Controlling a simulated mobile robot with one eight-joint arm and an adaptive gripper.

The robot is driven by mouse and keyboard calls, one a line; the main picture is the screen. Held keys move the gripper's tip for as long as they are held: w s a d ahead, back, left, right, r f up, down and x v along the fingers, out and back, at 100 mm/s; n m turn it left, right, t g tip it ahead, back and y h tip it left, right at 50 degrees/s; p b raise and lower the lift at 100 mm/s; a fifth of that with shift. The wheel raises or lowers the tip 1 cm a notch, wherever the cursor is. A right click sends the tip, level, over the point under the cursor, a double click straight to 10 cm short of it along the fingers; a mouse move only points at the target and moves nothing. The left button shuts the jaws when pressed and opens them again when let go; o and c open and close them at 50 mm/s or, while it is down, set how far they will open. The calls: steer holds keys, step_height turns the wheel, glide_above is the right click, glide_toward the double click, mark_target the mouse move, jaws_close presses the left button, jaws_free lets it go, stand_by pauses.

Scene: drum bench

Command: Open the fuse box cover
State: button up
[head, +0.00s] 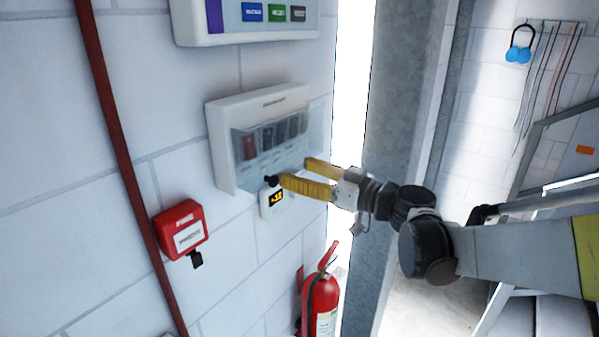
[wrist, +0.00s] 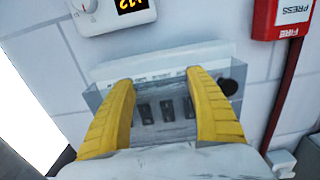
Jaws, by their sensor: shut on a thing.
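The fuse box (head: 222,150) is a white unit on the wall, left of centre in the head view. Its clear cover (head: 240,172) lies in front of a row of switches and stands out from the box face. My gripper (head: 305,175) is at the lower right of the box, its two yellow fingers apart with the cover between them. In the wrist view the fingers (wrist: 164,100) straddle the clear cover (wrist: 93,98), with dark switches behind it. The exact contact points are hard to see through the clear plastic.
A thermostat (head: 265,208) with an orange display hangs just below the box. A red fire call point (head: 180,230) is lower left, beside a dark red pipe (head: 122,150). A fire extinguisher (head: 321,300) stands below. A grey steel column (head: 395,110) rises to the right.

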steer(key=shift+s+d+r+g+h+p, duration=0.3)
steer(key=shift+d+r+h+p, duration=0.25)
steer(key=shift+p, duration=0.5)
steer(key=s+d+r+g+h+p, duration=0.3)
steer(key=r+p, duration=0.3)
steer(key=p, duration=0.3)
steer(key=shift+d+g+h+p, duration=0.3)
steer(key=shift+h+p, duration=0.05)
steer(key=shift+h, duration=0.3)
steer(key=r+g+h+p, duration=0.1)
steer(key=r+p, duration=0.1)
steer(key=r+g+h+p, duration=0.1)
steer(key=s+d+r+g+h+p, duration=0.1)
steer(key=r+h+p, duration=0.1)
steer(key=shift+d+r+p, duration=0.1)
steer(key=shift+r+p, duration=0.2)
steer(key=shift+r+g+h, duration=0.3)
steer(key=shift+r+g, duration=0.1)
steer(key=shift+w+r+p, duration=0.1)
steer(key=shift+r+p, duration=0.65)
steer(key=shift+r, duration=0.9)
